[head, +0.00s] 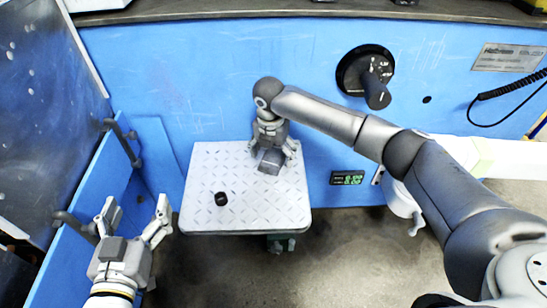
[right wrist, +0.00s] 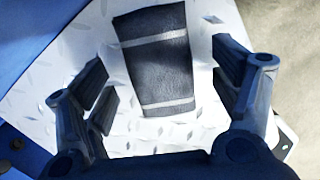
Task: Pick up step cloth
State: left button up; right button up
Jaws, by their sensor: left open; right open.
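The step cloth is a dark grey folded cloth (right wrist: 152,75) with two light stripes. It lies flat on the diamond-plate step (head: 230,160). In the head view the cloth (head: 270,163) is partly covered by my right gripper (head: 272,154). That gripper is above the cloth, open and empty. In the right wrist view the cloth lies between its two spread fingers, with step surface showing on both sides. My left gripper (head: 136,210) is open and empty, left of the step and apart from it.
A small black round object (head: 221,199) sits on the front left of the step. The blue machine wall (head: 215,75) rises behind the step, with a black knob (head: 372,78) and a green display (head: 347,178). A blue panel with dark handles (head: 122,140) stands at left.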

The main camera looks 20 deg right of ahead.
aim_at(274, 156)
jog(key=c, duration=1)
jog(key=shift+r, duration=0.15)
